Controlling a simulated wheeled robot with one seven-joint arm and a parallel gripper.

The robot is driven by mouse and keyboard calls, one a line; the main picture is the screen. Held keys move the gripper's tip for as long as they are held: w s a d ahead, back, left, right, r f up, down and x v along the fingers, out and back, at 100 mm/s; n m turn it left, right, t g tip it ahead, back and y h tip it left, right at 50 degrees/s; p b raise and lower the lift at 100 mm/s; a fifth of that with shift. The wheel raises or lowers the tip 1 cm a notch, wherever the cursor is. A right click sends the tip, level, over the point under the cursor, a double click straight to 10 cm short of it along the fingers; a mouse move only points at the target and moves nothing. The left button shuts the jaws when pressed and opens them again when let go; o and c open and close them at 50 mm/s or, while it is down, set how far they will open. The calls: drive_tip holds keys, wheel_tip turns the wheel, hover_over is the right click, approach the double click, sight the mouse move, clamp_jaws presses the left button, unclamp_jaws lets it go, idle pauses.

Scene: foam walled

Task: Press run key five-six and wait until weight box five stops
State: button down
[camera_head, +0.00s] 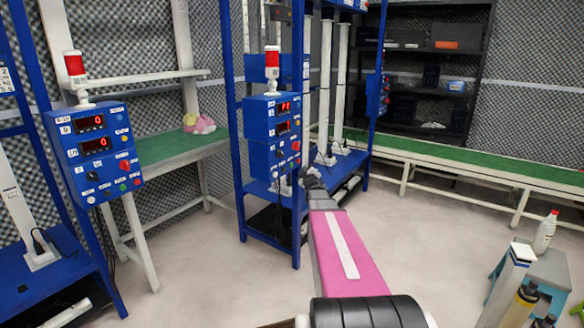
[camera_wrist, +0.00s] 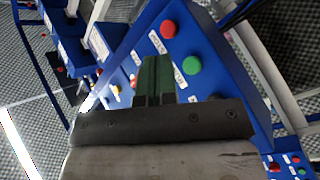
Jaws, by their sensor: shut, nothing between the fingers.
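A blue control box (camera_head: 262,135) on the middle blue frame has two lit red displays (camera_head: 284,115) and several knobs and buttons at its lower right. Its labels are too small to read. My gripper (camera_head: 308,172) is just below and right of this box in the head view, shut and empty. In the wrist view my green fingertips (camera_wrist: 155,62) are together over a blue panel, left of a green button (camera_wrist: 191,65) and below a red button (camera_wrist: 168,29). I cannot tell whether they touch the panel. I cannot identify weight box five or its state.
Another control box (camera_head: 95,150) at left shows 0 on both displays. Red lamps stand on this box (camera_head: 75,65) and the middle one (camera_head: 272,60). Green-topped benches (camera_head: 460,163) line the back. A stool with bottles (camera_head: 545,268) is at lower right. The floor (camera_head: 205,265) is mostly clear.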

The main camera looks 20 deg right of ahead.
sight(291, 165)
drive_tip(key=shift+w+a, duration=1.1)
drive_tip(key=shift+w, duration=0.3)
drive_tip(key=shift+w+a, duration=0.1)
drive_tip(key=shift+w, duration=0.05)
idle(1.0)
drive_tip(key=shift+w+a, duration=0.15)
drive_tip(key=shift+w, duration=0.05)
